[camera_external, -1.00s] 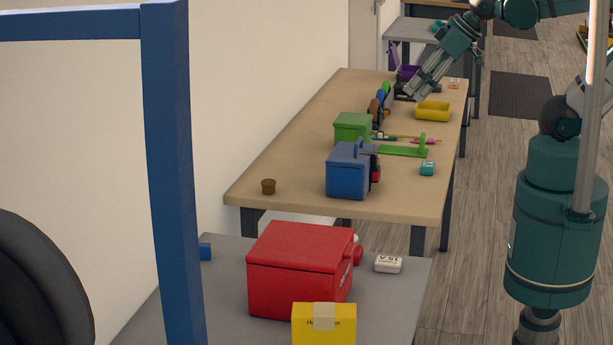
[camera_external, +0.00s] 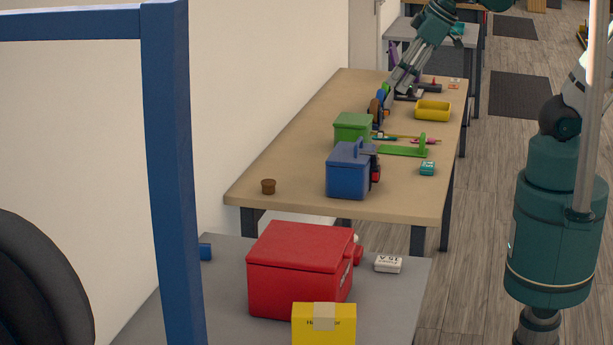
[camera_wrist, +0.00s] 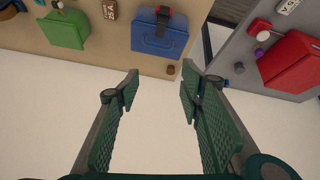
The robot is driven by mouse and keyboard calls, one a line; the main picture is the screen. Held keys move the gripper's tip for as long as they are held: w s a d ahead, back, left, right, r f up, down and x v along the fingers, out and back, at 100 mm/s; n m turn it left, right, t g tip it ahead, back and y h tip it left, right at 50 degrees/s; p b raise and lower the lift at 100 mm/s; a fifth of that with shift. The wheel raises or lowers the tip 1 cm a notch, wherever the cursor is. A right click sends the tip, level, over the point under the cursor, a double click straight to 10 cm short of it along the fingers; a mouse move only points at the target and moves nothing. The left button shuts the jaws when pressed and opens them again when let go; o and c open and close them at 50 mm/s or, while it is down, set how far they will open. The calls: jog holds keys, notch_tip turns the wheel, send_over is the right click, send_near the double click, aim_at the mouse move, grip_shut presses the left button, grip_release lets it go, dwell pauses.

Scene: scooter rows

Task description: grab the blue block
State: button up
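The blue block (camera_external: 205,252) lies on the grey table near its wall-side edge, left of the red box, partly beside the blue post in the external view. A small blue shape in the wrist view (camera_wrist: 239,67), at the grey table's edge, looks like the same block. My gripper (camera_wrist: 160,72) is open and empty, its two green fingers spread over pale wall. In the external view its end (camera_external: 396,84) is over the far part of the wooden table, well away from the block; its fingertips are hard to make out there.
The red box (camera_external: 295,268) and a yellow box (camera_external: 323,326) stand on the grey table (camera_external: 400,300). The wooden table (camera_external: 290,160) holds a blue box (camera_external: 348,175), a green box (camera_external: 352,128), a yellow bin (camera_external: 433,110) and a small brown pot (camera_external: 268,187).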

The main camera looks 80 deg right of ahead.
jog(key=w+a+r+n+g, duration=0.1)
jog(key=w+a+n, duration=0.25)
jog(key=w, duration=0.35)
jog(key=w+a+r+n+g, duration=0.1)
jog(key=w+a+r+n, duration=0.1)
jog(key=w+a, duration=0.35)
jog(key=n+g+h, duration=0.3)
jog(key=n+h, duration=0.1)
jog(key=n, duration=0.9)
send_over(203, 246)
jog(key=s+a, duration=0.1)
jog(key=a, duration=0.2)
notch_tip(203, 246, down, 30)
jog(key=r, duration=0.1)
jog(key=shift+a+f, duration=0.1)
jog(key=shift+f, duration=0.15)
jog(key=shift+x, duration=1.25)
jog(key=shift+f, duration=0.15)
jog(key=shift+x, duration=2.5)
